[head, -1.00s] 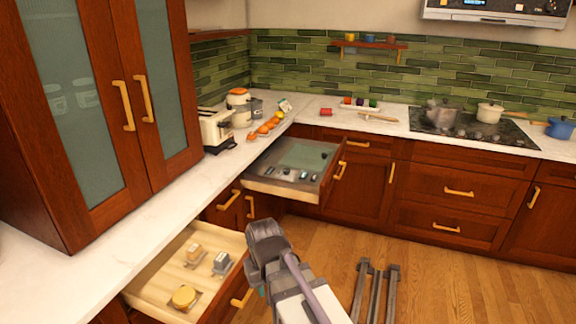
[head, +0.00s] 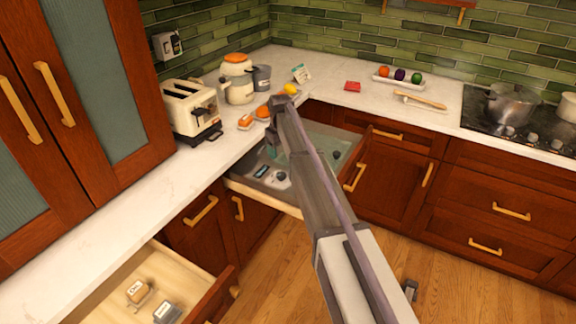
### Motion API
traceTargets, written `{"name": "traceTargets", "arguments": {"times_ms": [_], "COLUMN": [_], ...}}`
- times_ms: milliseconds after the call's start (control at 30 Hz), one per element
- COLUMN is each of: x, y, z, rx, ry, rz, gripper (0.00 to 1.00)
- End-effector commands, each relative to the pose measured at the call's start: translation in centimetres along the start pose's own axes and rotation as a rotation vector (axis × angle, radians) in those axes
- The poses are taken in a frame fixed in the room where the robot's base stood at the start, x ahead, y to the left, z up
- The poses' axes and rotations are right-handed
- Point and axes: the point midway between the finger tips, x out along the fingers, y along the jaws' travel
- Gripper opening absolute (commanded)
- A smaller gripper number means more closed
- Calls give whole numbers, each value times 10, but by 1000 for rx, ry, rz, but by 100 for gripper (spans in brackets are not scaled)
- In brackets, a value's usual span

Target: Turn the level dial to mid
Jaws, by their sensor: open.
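The pulled-out dishwasher drawer (head: 262,199) stands open under the counter corner, with a grey-green tub inside. On its panel, a round dark knob (head: 282,176) sits on a pale plate, and a second dark knob (head: 337,155) is farther right. I cannot tell which is the level dial, nor read its setting. My arm reaches across the drawer and covers its middle. I see no contact with a knob.
A second open drawer (head: 105,290) with labelled blocks is at lower left.

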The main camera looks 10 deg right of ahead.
Motion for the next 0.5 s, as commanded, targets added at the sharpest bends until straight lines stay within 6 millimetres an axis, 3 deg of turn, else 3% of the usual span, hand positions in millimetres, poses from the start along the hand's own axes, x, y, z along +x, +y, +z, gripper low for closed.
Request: {"name": "traceTargets", "arguments": {"times_ms": [167, 500], "x": [19, 97], "y": [0, 0], "z": [0, 0], "rx": [2, 4], "ry": [0, 0], "rz": [0, 0], "gripper": [67, 67]}}
